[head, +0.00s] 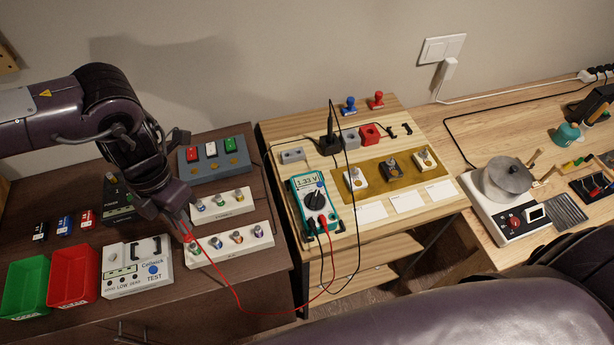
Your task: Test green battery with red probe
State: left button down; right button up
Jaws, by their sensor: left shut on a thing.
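My left gripper (186,228) is shut on the red probe (188,238), which points down at the left end of the front white battery rack (225,254). Whether its tip touches the leftmost cell (194,247) is too small to tell. That cell's colour is unclear. A green block (230,145) sits at the right of the grey-blue holder (213,164), beside a white and a red one. The teal multimeter (316,203) reads 1.33 V. A red lead runs from it to the red probe. My right gripper is out of view.
A second white rack (222,210) of cells stands behind the front one. Green (25,287) and red (75,277) bins and a white tester (137,268) lie to the left. The black lead (357,235) hangs over the wooden cabinet's front. A hot plate (510,208) stands far right.

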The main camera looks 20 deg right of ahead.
pick_arm(q)
jog(key=shift+r+p, duration=1.85)
jog(key=shift+r, duration=0.8)
jog(key=shift+f, duration=0.1)
